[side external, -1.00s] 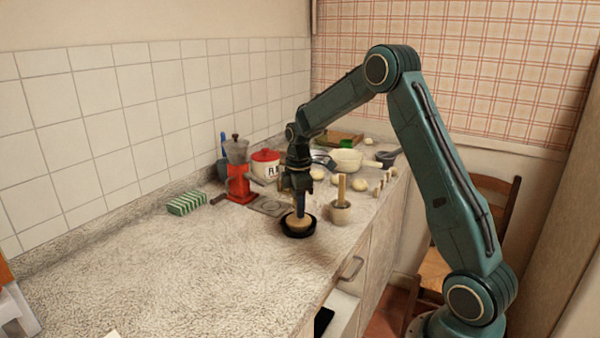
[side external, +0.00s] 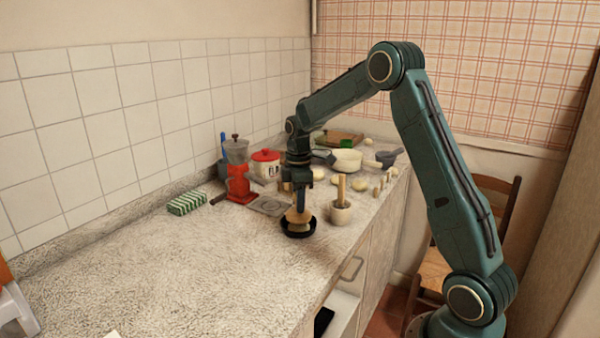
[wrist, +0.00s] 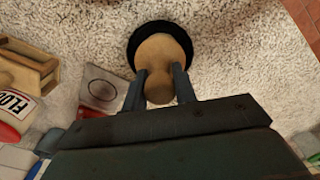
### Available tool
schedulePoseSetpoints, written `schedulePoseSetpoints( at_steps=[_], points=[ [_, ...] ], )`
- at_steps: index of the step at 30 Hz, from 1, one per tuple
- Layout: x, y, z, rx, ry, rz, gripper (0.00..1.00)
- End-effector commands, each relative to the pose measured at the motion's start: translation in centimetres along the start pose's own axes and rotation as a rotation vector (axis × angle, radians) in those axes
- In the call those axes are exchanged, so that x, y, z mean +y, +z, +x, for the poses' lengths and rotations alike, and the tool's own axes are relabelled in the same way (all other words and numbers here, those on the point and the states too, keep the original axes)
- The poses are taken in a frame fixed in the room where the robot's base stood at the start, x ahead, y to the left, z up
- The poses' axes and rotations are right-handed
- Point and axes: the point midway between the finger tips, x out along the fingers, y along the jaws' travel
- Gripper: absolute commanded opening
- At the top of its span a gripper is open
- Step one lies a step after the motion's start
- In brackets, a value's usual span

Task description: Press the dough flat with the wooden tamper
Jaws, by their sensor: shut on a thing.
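My gripper (side external: 300,203) is shut on the wooden tamper (side external: 296,215), its fingers on either side of the handle. The tamper is upright, with its broad round foot over a small black dish (side external: 298,235). Pale dough (side external: 298,227) shows in the dish under the foot, with a small gap or none; I cannot tell if they touch. In the wrist view the tamper (wrist: 160,56) lies between my fingertips (wrist: 159,72) and covers the dough. The black dish's rim (wrist: 160,27) shows around the tamper's foot.
A mortar with a pestle (side external: 341,213) stands close right of the dish. A red grinder (side external: 239,187), a flour canister (side external: 266,165), a cream pot (side external: 345,160) and several small items stand behind.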

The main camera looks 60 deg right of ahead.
Motion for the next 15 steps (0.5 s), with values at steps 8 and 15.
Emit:
schedulePoseSetpoints(
  at_steps=[8, 15],
  points=[
    [0.0, 0.0, -1.7, 0.001, 0.002, 0.0, 0.09],
    [0.0, 0.0, -3.0, 0.0, 0.001, 0.0, 0.09]
  ],
)
